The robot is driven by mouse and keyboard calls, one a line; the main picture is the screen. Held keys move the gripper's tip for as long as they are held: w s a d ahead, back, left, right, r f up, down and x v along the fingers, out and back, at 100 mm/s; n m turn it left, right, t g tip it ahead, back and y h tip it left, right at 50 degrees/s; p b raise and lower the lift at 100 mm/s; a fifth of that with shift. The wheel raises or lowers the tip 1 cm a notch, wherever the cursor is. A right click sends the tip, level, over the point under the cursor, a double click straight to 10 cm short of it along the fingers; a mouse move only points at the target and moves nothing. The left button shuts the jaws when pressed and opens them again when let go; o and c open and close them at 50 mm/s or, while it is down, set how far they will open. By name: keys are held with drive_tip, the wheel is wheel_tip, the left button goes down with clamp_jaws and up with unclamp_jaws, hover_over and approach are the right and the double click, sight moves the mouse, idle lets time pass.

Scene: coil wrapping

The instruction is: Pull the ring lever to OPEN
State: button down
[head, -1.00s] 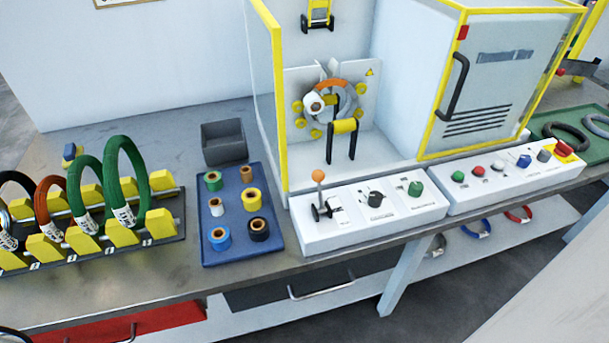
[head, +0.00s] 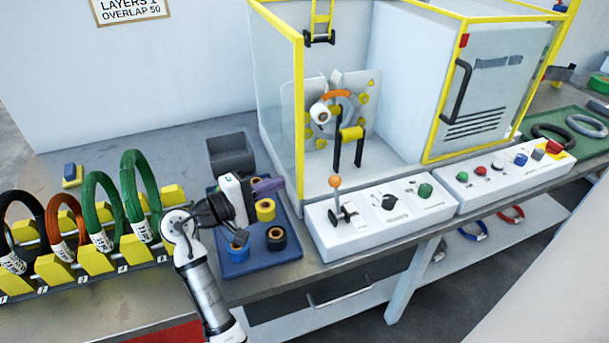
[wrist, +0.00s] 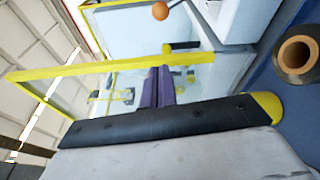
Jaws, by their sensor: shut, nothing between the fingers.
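The ring lever (head: 337,192) has an orange ball on a thin metal stem and stands nearly upright on the left end of the white control box (head: 325,238). Its label is too small to read. The orange ball also shows at the top of the wrist view (wrist: 160,11). My gripper (head: 268,187) is over the blue tray of tape rolls, to the left of the lever and apart from it. Its purple fingers (wrist: 158,86) are together with nothing between them. My arm hides part of the tray.
The blue tray (head: 270,262) holds several tape rolls. A grey bin (head: 231,153) stands behind it. The wrapping machine's yellow-edged guard (head: 299,110) rises behind the lever. Coils on a yellow rack (head: 96,262) stand at the left. Space above the control box is clear.

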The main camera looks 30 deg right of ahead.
sight(336, 195)
drive_tip(key=shift+s+d+f+m+g, duration=0.15)
drive_tip(key=shift+s+d+f+g, duration=0.15)
drive_tip(key=shift+s+g, duration=0.25)
drive_tip(key=shift+s+d+f+m+g, duration=0.2)
drive_tip(key=shift+s+d+g, duration=0.2)
drive_tip(key=shift+g, duration=0.15)
drive_tip(key=d+p, duration=0.1)
drive_tip(key=d, duration=0.5)
drive_tip(key=d+p, duration=0.1)
drive_tip(key=d, duration=0.2)
drive_tip(key=shift+s+d+f+p, duration=0.15)
drive_tip(key=shift+s+d+p, duration=0.15)
drive_tip(key=shift+s+d, duration=0.1)
drive_tip(key=shift+s, duration=0.1)
